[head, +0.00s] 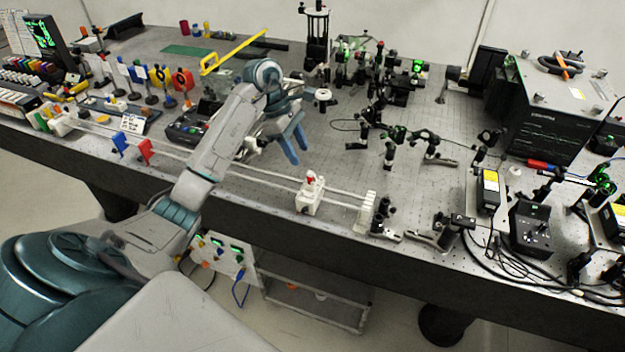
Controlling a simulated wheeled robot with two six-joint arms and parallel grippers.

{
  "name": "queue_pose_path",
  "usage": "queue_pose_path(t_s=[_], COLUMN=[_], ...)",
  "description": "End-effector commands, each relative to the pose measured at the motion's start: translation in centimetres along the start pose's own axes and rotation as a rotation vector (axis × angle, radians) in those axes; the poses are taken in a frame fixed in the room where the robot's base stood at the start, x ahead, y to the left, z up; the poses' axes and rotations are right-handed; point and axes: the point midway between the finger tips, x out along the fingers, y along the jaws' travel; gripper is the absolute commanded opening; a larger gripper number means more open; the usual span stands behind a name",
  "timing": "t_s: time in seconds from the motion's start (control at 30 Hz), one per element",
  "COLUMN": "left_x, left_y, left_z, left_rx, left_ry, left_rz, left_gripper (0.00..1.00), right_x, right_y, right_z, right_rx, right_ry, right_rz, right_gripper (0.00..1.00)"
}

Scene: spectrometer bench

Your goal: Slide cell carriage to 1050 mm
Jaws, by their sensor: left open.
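A white carriage (309,196) with a red piece on top sits on a pair of pale parallel rods (262,178) along the bench's front edge, close to their right end. A white end block (364,213) holds the rods at the right. My left gripper (298,156), with blue fingers, is open and empty. In the picture it is above and slightly left of the carriage, apart from it. My left arm crosses in front of part of the rods. No readable scale shows on the rail. My right gripper is out of view.
A blue plate (119,143) and a red plate (146,151) stand along the rail further left. Small optics mounts (390,150) stand behind the rail to the right. A black mount (384,222) is beside the right end block. Bare bench lies behind the carriage.

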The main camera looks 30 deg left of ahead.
Motion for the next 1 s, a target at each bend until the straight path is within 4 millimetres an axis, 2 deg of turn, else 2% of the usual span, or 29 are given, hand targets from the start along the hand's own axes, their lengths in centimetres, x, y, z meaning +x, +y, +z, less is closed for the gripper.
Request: queue_pose_path(t_s=[0.33, 0.4, 0.53, 0.73, 1.0], left_x=[6.2, 6.7, 8.6, 10.3, 10.6], left_y=[-0.1, -0.1, -0.1, -0.1, -0.1], left_z=[-0.1, 0.3, 0.3, 0.2, 0.2], left_rx=[0.001, -0.002, -0.002, -0.001, 0.000], left_ry=[-0.005, -0.006, -0.006, -0.005, -0.005], left_rz=[-0.002, -0.006, -0.004, -0.001, 0.000], left_gripper=[0.45, 0.45, 0.45, 0.45, 0.45], right_x=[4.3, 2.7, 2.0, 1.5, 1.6], right_y=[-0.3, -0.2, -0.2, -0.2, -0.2], right_z=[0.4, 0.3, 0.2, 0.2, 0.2], right_rx=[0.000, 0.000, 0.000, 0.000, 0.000], right_ry=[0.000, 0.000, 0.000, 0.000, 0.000], right_rz=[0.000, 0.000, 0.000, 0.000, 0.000], right_gripper=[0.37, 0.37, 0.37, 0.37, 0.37])
